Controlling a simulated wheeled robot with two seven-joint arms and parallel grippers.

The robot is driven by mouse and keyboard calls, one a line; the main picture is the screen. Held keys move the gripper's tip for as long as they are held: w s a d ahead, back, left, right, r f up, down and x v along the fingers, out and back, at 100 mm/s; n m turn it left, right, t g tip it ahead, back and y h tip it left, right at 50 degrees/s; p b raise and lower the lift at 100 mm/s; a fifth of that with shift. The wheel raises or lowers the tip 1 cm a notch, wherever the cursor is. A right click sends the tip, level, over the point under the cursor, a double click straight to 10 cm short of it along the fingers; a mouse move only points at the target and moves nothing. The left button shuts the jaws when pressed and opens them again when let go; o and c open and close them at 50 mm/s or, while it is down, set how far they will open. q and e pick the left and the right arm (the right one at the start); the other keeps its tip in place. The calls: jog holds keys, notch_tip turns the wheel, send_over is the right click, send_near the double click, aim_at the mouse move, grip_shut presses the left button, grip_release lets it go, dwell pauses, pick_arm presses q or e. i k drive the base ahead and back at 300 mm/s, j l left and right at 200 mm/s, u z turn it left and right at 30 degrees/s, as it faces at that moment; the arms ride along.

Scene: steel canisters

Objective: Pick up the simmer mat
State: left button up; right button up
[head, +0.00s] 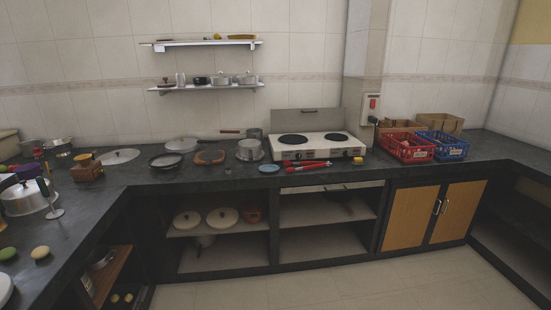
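No thing on the counter is clearly the simmer mat at this size. Flat round things that show in the head view are a pale grey disc (119,156) at the back left, a dark-rimmed round piece (167,161) right of it, and a small blue disc (269,169) in front of the stove. A brown flat piece (210,157) lies between the dark-rimmed piece and a steel pot (249,150). I cannot tell which, if any, is the mat. Neither of my grippers is in view.
A white two-plate stove (317,147) stands on the dark counter (215,176). Red tools (307,167) lie before it. Red (407,147) and blue (441,146) crates are at the right. Pots crowd the left. The floor (390,283) in front is clear.

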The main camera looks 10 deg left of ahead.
aim_at(212, 155)
jog(key=i+j+u, duration=0.15)
jog(key=i+u, duration=0.25)
jog(key=i, duration=0.3)
jog(key=i+u, duration=0.45)
jog(key=i, duration=0.3)
